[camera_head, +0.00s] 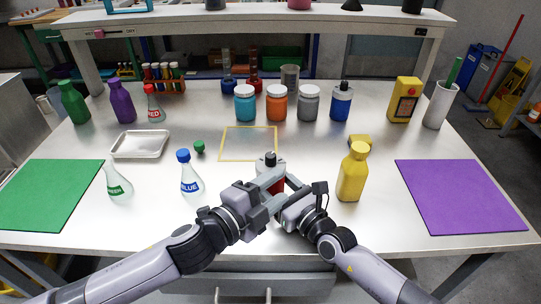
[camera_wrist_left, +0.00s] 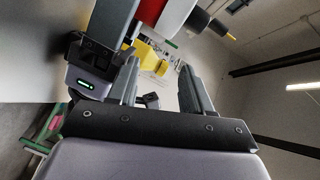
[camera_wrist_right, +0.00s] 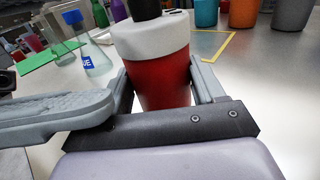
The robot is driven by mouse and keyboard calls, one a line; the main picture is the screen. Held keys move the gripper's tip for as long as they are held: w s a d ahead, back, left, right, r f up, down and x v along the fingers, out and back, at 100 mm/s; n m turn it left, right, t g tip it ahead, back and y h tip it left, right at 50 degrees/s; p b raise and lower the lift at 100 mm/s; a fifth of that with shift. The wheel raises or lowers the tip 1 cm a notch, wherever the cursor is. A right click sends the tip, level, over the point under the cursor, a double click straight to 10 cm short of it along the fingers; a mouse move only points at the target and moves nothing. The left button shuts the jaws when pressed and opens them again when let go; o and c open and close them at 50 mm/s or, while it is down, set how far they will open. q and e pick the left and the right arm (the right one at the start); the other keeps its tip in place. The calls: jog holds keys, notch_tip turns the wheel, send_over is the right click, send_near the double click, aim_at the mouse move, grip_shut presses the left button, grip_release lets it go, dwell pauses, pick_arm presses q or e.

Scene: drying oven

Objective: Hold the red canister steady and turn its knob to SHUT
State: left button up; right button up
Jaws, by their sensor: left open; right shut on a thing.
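The red canister (camera_head: 278,187) stands upright near the table's front middle, partly hidden by my grippers. It has a white collar (camera_wrist_right: 150,38) and a black knob (camera_head: 270,157) on top. My right gripper (camera_wrist_right: 165,84) is shut on the red body below the collar, one finger on each side. My left gripper (camera_wrist_left: 158,82) is open and empty, close beside the canister. In the left wrist view the canister's red body (camera_wrist_left: 174,16) lies beyond the fingers at the top, not between them. The knob's setting and any lettering cannot be read.
A yellow bottle (camera_head: 351,175) stands right of my right gripper. A blue-capped flask (camera_head: 190,178) stands to the left. Behind lie a yellow square outline (camera_head: 222,145) and a row of jars (camera_head: 277,105). Green (camera_head: 50,195) and purple (camera_head: 460,195) mats flank the table.

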aim_at(267, 160)
pick_arm(q)
jog(key=shift+w+a+r+n+h, duration=0.65)
jog(key=shift+a+n+h, duration=0.45)
jog(key=shift+a+n, duration=4.5)
jog(key=w+d, duration=0.2)
jog(key=d, duration=0.1)
jog(key=w+d+n, duration=0.1)
jog(key=w+d, duration=0.1)
jog(key=d, duration=0.2)
jog(key=w+d+n, duration=0.1)
jog(key=w+d, duration=0.2)
jog(key=shift+w+d, duration=0.1)
jog(key=shift+d, duration=0.2)
grip_shut()
jog(key=shift+d, duration=0.1)
